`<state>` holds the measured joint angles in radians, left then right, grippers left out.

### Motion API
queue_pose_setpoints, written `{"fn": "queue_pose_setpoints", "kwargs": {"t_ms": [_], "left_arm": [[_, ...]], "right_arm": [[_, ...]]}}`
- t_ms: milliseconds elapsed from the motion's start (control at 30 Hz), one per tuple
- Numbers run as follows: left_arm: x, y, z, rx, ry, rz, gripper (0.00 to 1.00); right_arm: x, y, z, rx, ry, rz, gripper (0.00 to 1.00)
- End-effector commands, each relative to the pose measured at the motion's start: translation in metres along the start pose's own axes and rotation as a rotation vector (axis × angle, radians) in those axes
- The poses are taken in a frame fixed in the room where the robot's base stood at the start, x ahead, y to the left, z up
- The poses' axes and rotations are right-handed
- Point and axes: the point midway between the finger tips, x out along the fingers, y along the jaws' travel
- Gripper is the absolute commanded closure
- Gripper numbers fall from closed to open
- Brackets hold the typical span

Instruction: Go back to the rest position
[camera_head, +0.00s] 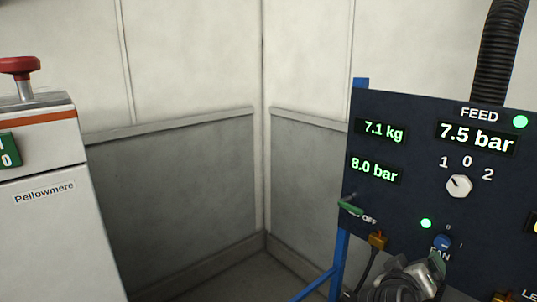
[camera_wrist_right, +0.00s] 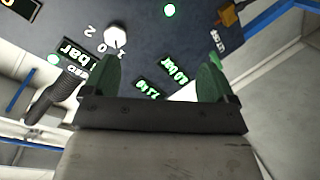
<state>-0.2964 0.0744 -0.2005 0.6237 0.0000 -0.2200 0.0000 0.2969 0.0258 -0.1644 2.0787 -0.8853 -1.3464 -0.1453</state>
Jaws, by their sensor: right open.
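My right gripper (camera_wrist_right: 163,80) is open in the right wrist view, with its two green fingers apart and nothing between them. A dark control panel (camera_head: 400,140) lies beyond the fingers; it appears upside down in the wrist view (camera_wrist_right: 190,35). What looks like my right gripper and wrist (camera_head: 408,282) shows at the bottom edge of the head view, in front of the lower panel. It overlaps the panel near the blue FAN knob (camera_head: 442,242); whether it touches cannot be told. My left gripper is not in view.
The panel carries a white knob (camera_head: 459,186) pointing up-left, a green handle (camera_head: 350,208) and an orange plug (camera_head: 377,240) with a cable. A black hose (camera_head: 500,50) rises above it. A white cabinet (camera_head: 50,240) with a red button (camera_head: 20,66) stands left. Room lies between them.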

Motion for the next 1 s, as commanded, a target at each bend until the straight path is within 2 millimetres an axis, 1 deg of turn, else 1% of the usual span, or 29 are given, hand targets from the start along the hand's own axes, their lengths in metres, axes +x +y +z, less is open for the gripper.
{"fn": "queue_pose_setpoints", "kwargs": {"t_ms": [33, 167, 267, 300, 367, 400, 500, 600, 700, 800, 933, 967, 1000], "left_arm": [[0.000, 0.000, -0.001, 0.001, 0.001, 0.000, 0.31], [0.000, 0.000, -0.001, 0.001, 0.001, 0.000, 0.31], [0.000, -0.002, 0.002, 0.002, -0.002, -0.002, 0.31], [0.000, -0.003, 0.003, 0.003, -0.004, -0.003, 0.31], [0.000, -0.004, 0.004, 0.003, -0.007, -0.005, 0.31], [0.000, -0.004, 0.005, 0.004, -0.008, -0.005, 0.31], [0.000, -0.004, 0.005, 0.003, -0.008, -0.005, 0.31], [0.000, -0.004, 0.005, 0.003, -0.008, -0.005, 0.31], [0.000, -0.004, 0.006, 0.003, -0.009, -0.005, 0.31], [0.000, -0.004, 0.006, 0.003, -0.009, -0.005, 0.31], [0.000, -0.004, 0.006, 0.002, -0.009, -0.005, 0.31], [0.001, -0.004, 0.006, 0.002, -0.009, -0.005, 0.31], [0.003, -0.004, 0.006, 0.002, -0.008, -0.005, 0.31]], "right_arm": [[-0.003, -0.009, 0.015, -0.004, -0.019, -0.040, 0.13], [-0.012, -0.033, 0.052, -0.002, -0.071, -0.156, 0.13], [-0.026, -0.054, 0.091, -0.002, -0.130, -0.273, 0.13], [-0.035, -0.062, 0.109, -0.002, -0.161, -0.328, 0.13], [-0.052, -0.076, 0.139, 0.000, -0.215, -0.423, 0.13], [-0.065, -0.083, 0.159, 0.001, -0.253, -0.487, 0.13], [-0.095, -0.095, 0.197, 0.007, -0.337, -0.621, 0.13], [-0.123, -0.102, 0.226, 0.009, -0.408, -0.726, 0.13], [-0.148, -0.104, 0.248, 0.014, -0.470, -0.813, 0.13], [-0.172, -0.105, 0.266, 0.016, -0.527, -0.890, 0.13], [-0.202, -0.103, 0.285, 0.019, -0.598, -0.981, 0.13], [-0.203, -0.106, 0.290, 0.019, -0.609, -0.993, 0.13], [-0.196, -0.117, 0.295, 0.017, -0.608, -0.988, 0.13]]}}
